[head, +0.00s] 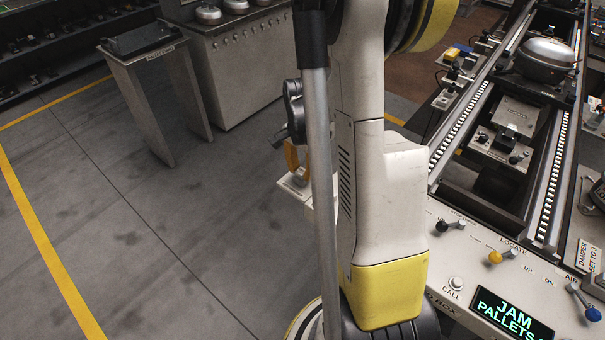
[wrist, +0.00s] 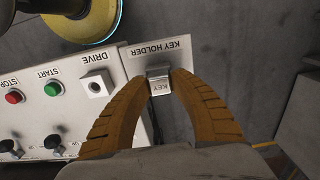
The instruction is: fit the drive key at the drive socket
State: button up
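The drive key (wrist: 159,78), a small grey block marked KEY, is at the KEY HOLDER plate (wrist: 150,53) in the wrist view. My gripper (wrist: 159,82) has its two orange-brown fingers on either side of the key, with no clear gap at the tips. The key appears still seated at the holder; its underside is hidden. The drive socket (wrist: 96,85), a dark round hole in a white square marked DRIVE, is left of the holder and empty. In the head view an orange finger of my gripper (head: 291,155) shows partly behind my arm.
A red STOP button (wrist: 14,97) and green START button (wrist: 53,88) sit left of the socket, with dark knobs nearby. A yellow-rimmed round part (wrist: 88,22) is above the panel. The pallet conveyor (head: 547,130) is at right; open floor lies left.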

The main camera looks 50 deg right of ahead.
aim_at(302, 170)
grip_shut()
jog(key=shift+r+p, duration=2.25)
jog(key=shift+r, duration=0.8)
